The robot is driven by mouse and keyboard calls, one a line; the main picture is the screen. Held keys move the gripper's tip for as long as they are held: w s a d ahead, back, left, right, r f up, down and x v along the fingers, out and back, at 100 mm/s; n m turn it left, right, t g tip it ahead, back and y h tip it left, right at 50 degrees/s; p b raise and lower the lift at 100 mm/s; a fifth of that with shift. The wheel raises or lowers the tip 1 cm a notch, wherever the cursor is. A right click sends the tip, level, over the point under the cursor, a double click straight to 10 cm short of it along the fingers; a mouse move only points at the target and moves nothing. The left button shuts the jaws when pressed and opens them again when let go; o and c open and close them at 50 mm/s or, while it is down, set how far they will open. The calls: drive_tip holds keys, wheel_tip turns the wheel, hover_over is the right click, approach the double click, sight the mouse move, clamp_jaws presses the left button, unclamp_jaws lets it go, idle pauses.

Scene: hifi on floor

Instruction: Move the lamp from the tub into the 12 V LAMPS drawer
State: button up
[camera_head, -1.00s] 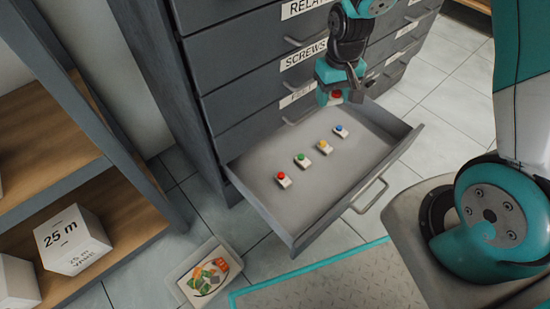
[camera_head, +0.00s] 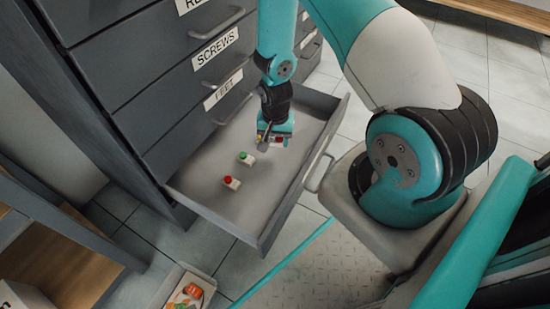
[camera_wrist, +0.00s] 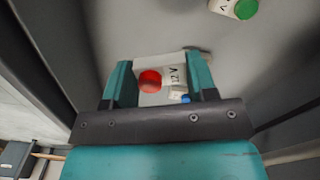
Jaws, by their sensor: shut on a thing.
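My gripper (camera_head: 275,138) is inside the open grey drawer (camera_head: 278,217), low over its right part. It is shut on a lamp with a red dome (camera_wrist: 150,80) and a white body marked 12 V. I cannot tell whether this lamp touches the drawer floor. In the wrist view, a blue lamp (camera_wrist: 185,98) shows partly behind the held one. The yellow lamp is mostly hidden by my gripper. The open drawer's label is not visible.
Shut drawers labelled SCREWS (camera_head: 216,47) and FEET (camera_head: 223,89) rise above the open one. A pale tub (camera_head: 168,287) with colourful contents stands on the floor, cut off below. A wooden shelf (camera_head: 60,262) is at left. The drawer's front left floor is bare.

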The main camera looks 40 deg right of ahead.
sight(275, 159)
drive_tip(key=shift+f+b, duration=1.35)
drive_tip(key=shift+f, duration=2.2)
drive_tip(key=shift+f, duration=0.15)
drive_tip(key=o, duration=0.9)
